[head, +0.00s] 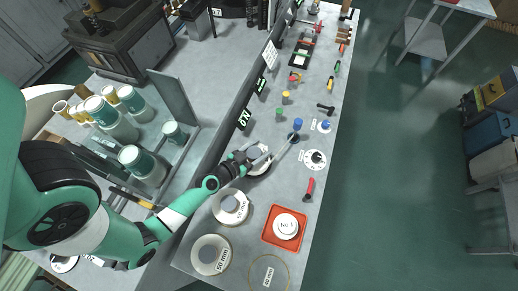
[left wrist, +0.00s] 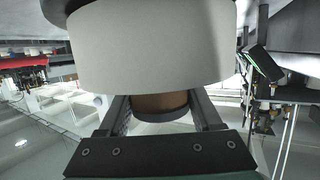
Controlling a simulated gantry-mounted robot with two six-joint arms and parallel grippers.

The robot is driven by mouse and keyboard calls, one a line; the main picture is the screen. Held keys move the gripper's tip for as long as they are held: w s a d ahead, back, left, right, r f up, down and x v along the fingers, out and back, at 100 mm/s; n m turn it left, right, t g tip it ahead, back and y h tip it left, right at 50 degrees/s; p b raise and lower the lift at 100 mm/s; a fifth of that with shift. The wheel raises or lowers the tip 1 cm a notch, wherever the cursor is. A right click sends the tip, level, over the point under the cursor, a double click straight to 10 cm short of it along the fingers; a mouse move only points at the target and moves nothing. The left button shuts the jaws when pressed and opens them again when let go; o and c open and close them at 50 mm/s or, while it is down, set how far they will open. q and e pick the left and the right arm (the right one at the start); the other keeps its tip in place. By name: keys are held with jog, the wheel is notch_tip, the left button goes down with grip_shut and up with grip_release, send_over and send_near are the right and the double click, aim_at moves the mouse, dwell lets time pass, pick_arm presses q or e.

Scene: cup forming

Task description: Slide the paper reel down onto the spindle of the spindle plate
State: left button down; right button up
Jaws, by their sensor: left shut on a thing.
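My left gripper (head: 262,156) is over the bench beside the long dark upright rail. In the left wrist view my left gripper (left wrist: 160,108) has its fingers on both sides of a brown core below a wide white roll, the paper reel (left wrist: 155,45). The gripper is shut on it. A pale round part, which I take to be the reel (head: 258,168), shows beside the fingers in the head view. A dark disc edge shows beyond the reel in the wrist view. I cannot make out the spindle plate or its spindle with certainty. My right gripper is not in view.
White rings marked in mm (head: 230,222) lie on the near bench. A red tray (head: 268,238) holds a white disc marked No 1. A black dial (head: 316,157), a red-handled tool (head: 308,189) and small coloured parts stand to the right. Teal jars (head: 140,165) stand left.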

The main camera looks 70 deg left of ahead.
pick_arm(q)
jog(key=shift+f, duration=0.1)
dwell(0.3)
grip_release()
notch_tip(320, 180, up, 8)
jog(key=p, duration=0.7)
jog(key=shift+d, duration=0.1)
dwell(0.7)
